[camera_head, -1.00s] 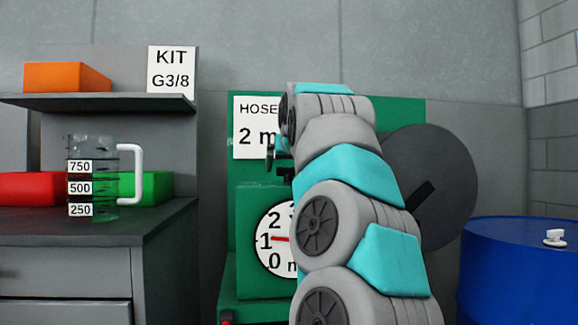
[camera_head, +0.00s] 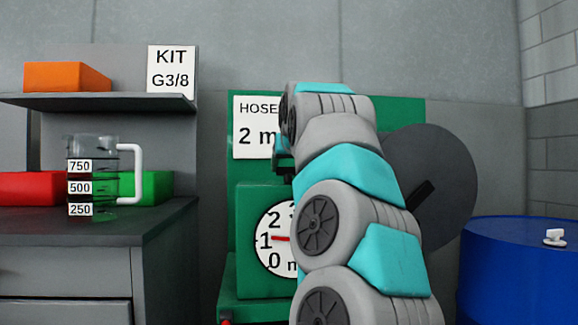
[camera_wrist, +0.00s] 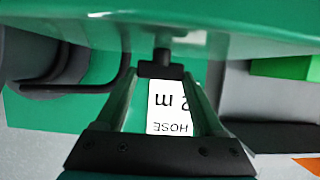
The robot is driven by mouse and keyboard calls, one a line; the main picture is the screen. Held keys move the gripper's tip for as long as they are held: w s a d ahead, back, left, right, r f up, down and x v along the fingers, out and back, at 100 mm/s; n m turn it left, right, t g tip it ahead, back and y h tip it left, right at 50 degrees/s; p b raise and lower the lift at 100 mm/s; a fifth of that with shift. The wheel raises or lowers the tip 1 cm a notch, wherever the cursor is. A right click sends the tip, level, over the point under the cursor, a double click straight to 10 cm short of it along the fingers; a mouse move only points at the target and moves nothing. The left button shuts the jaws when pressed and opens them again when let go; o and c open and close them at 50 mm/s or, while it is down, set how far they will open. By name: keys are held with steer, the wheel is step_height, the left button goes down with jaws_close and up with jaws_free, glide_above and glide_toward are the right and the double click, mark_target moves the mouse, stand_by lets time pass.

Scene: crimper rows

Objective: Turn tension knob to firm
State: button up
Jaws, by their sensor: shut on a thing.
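My gripper (camera_wrist: 160,78) is shut on a dark T-shaped knob (camera_wrist: 161,68) in the wrist view. The knob's short stem (camera_wrist: 163,40) runs to a green curved surface. I take this to be the tension knob; no mark for firm is readable. In the head view, my arm covers most of the knob area, and only a dark bit of the gripper shows left of my wrist, in front of the green machine (camera_head: 245,205). The dial (camera_head: 268,250) on the machine has its red needle near 1, with its right part hidden by my arm.
A "HOSE 2 m" sign (camera_head: 252,120) is on the green panel. A dark round disc (camera_head: 445,180) stands right of my arm, and a blue drum (camera_head: 520,270) farther right. A bench with a measuring jug (camera_head: 92,150) and a red box (camera_head: 30,188) is at left.

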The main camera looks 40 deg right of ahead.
steer(key=shift+f+m+b, duration=0.15)
steer(key=shift+m+b, duration=0.15)
steer(key=shift+w+m+g+h+b, duration=0.2)
steer(key=shift+m+g+h+b, duration=0.5)
steer(key=shift+m+h, duration=0.3)
steer(key=shift+a+m+g+h, duration=0.2)
steer(key=shift+m+g+h, duration=0.9)
steer(key=shift+w, duration=0.1)
steer(key=shift+m+g+p, duration=0.5)
steer(key=shift+r+m+g+h+p, duration=0.2)
steer(key=shift+m+g+h+p, duration=0.35)
steer(key=shift+m+g+h, duration=0.05)
steer(key=shift+w+r, duration=0.1)
steer(key=shift+r, duration=0.05)
steer(key=shift+a+f+g, duration=0.1)
steer(key=shift+f+g, duration=0.1)
steer(key=shift+g, duration=0.1)
steer(key=shift+f+m+g+p, duration=0.15)
steer(key=shift+m+g+p, duration=0.6)
steer(key=shift+p, duration=0.25)
